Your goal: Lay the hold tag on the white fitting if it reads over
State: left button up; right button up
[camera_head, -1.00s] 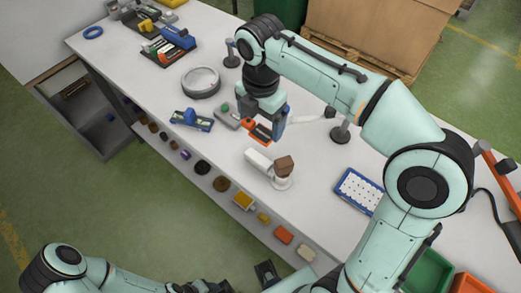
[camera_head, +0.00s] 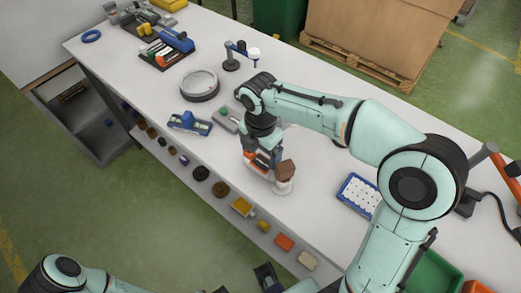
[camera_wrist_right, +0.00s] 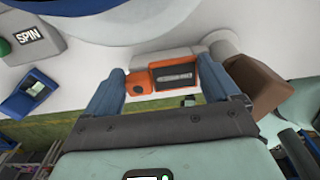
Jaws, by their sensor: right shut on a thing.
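My right gripper (camera_head: 262,160) is shut on the orange hold tag (camera_wrist_right: 175,76), which has a dark label panel. In the wrist view the tag sits between the two blue fingers. The white fitting (camera_wrist_right: 226,48) shows partly behind the tag; the tag and fingers hide much of it, and I cannot tell whether they touch. A brown block (camera_head: 285,170) stands close to the right of the gripper. The blue gauge (camera_head: 190,123) lies on the table to the left; its reading is too small to tell. My left gripper (camera_head: 268,277) is low at the bottom edge, its jaws unclear.
A grey box marked SPIN (camera_wrist_right: 27,38) with a green button stands near the round turntable (camera_head: 200,97). A lamp-like post (camera_head: 232,62) stands behind. A blue tray (camera_head: 358,194) lies to the right. Several small parts lie on the lower shelf along the front.

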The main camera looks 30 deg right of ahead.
aim_at(260, 157)
jog(key=shift+f, duration=0.1)
jog(key=shift+f, duration=0.15)
jog(key=o, duration=0.7)
jog(key=shift+o, duration=0.2)
notch_tip(260, 157, up, 12)
jog(key=p, duration=0.2)
jog(key=shift+r, duration=0.25)
